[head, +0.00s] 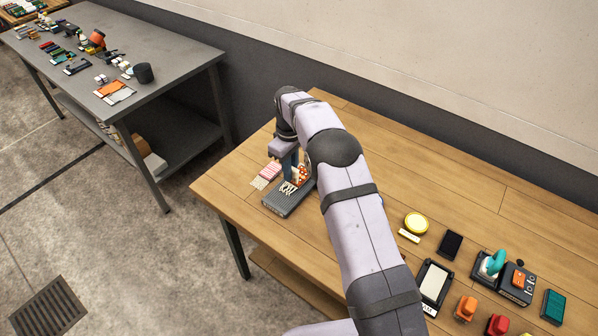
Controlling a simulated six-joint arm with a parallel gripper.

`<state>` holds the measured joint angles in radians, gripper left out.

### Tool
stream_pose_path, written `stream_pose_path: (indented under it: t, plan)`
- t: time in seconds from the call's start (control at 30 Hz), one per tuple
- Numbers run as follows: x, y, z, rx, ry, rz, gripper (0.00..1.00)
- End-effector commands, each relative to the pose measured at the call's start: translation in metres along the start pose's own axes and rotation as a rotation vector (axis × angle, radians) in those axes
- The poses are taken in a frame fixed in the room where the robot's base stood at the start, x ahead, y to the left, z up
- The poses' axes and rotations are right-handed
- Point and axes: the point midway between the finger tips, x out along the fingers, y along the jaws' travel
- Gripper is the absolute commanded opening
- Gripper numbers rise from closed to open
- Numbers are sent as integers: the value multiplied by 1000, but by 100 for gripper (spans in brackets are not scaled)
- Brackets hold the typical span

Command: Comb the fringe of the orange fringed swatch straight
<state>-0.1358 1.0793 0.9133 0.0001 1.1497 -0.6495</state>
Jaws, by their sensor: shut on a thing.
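The orange fringed swatch (302,173) lies on a dark grey block (288,204) near the table's left end. Its pale fringe (287,188) spreads toward the front left over the block, with strands that look uneven. My gripper (290,158) is above the swatch and points down, shut on a narrow dark blue tool (289,167). The tool's lower end is at or just above the fringe; I cannot tell whether it touches. My arm hides the right side of the swatch and part of the block.
A pink and white fringed piece (266,175) lies left of the block. To the right are a yellow round tin (416,223), a black-framed pad (434,282), a teal-handled item (493,264) and orange and red knobs. A grey table (150,60) stands apart at the left.

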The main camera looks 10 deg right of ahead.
Motion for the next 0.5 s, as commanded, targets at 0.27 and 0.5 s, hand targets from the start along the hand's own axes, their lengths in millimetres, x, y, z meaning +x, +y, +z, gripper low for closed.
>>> stream_pose_path:
  t: [0.27, 0.5]
  plan:
    - [4, 0, -9, 0, 0, 0, 0]
    - [8, 0, -9, 0, 0, 0, 0]
